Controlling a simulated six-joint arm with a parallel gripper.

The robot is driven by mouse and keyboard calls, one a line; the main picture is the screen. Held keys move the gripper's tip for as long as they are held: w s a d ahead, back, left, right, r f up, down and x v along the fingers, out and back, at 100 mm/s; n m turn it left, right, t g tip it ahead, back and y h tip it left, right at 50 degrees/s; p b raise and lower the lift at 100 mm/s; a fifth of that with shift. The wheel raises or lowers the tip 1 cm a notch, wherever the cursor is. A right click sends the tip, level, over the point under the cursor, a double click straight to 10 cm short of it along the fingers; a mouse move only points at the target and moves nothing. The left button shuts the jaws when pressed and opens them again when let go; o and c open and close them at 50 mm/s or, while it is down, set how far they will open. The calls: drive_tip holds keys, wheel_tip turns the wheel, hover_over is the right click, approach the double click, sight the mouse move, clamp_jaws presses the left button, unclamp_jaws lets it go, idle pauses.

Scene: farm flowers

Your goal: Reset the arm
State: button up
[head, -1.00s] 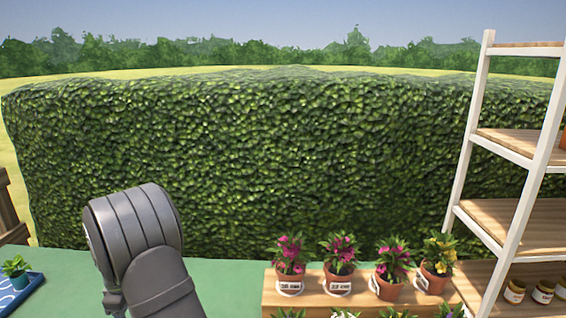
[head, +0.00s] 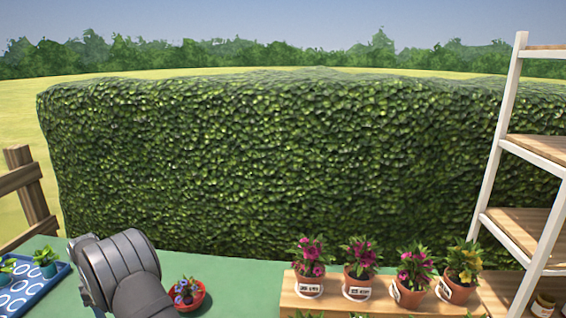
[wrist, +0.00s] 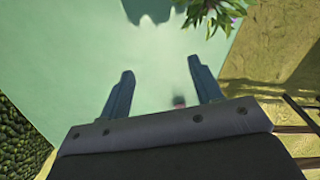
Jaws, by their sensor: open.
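My gripper (wrist: 160,65) is open in the wrist view, its two dark blue-grey fingers apart with no object held between them. It is above the green tabletop (wrist: 95,50). A leafy plant with a purple flower (wrist: 215,10) shows at the top edge, ahead and to the right of the fingers, partly cut off. A small blurred reddish spot (wrist: 180,102) shows between the fingers near the gripper body; I cannot tell what it is. In the head view only a grey link of my arm shows at the lower left; the gripper is out of that view.
A purple-flowered plant in a red pot (head: 186,294) stands right of my arm. A blue tray (head: 30,290) with small plants is at the left. A wooden stand (head: 295,290) bears several labelled flower pots. A white-framed shelf (head: 500,130) rises at the right.

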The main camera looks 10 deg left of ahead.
drive_tip(key=s+a+f, duration=0.1)
drive_tip(key=a, duration=0.1)
drive_tip(key=s+a+f, duration=0.1)
drive_tip(key=a+f, duration=0.1)
drive_tip(key=s+a+f, duration=0.1)
drive_tip(key=a, duration=0.1)
drive_tip(key=shift+s+a+f, duration=0.2)
drive_tip(key=shift+s, duration=0.05)
drive_tip(key=w+d+r, duration=0.2)
drive_tip(key=d+r, duration=0.1)
drive_tip(key=d, duration=0.5)
drive_tip(key=w+d+r+m, duration=0.1)
drive_tip(key=w+d+r, duration=0.2)
drive_tip(key=d, duration=0.5)
drive_tip(key=shift+r+m, duration=0.3)
drive_tip(key=shift+r, duration=0.35)
drive_tip(key=shift+a, duration=0.1)
